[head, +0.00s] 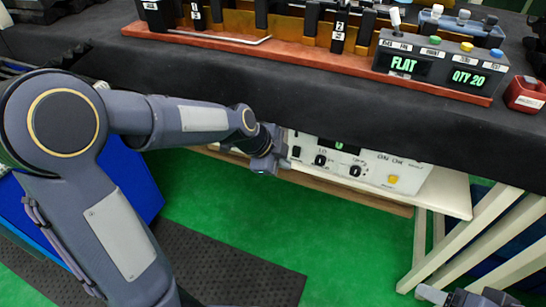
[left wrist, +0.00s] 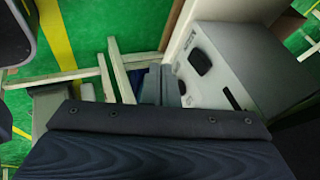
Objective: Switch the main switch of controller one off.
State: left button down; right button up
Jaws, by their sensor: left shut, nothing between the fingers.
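A white controller box (head: 368,171) with dark knobs, a small green display and a yellow button (head: 393,179) sits on a shelf under the black-covered bench. The bench edge hides its top. I cannot read which controller it is. My left gripper (head: 264,168) is shut and empty at the left end of its front panel; I cannot tell whether it touches. In the left wrist view the box (left wrist: 245,62) shows at the right, with a black switch or knob (left wrist: 200,61) on its white face. My right gripper (head: 462,298) is only partly in view at the bottom right.
The black bench top (head: 300,75) overhangs the shelf (head: 447,193). On it stand a red rail with clips, a display box reading FLAT and QTY 20 (head: 440,68), and a red bin (head: 525,95). Green floor (head: 235,225) lies open in front; a blue bin is at left.

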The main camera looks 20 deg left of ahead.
aim_at(298, 154)
pick_arm(q)
jog(key=shift+w+d+f, duration=0.1)
jog(key=shift+w+f, duration=0.15)
jog(key=shift+w, duration=0.8)
jog(key=shift+w+d+f, duration=0.1)
jog(key=shift+w+f, duration=0.1)
jog(key=shift+w, duration=0.8)
jog(key=shift+a, duration=0.1)
jog(key=b, duration=0.2)
jog(key=shift+w+f+t+b, duration=0.1)
jog(key=shift+w+t+b, duration=0.1)
jog(key=shift+t+b, duration=0.1)
jog(key=shift+r+p, duration=0.45)
jog(key=shift+r, duration=0.5)
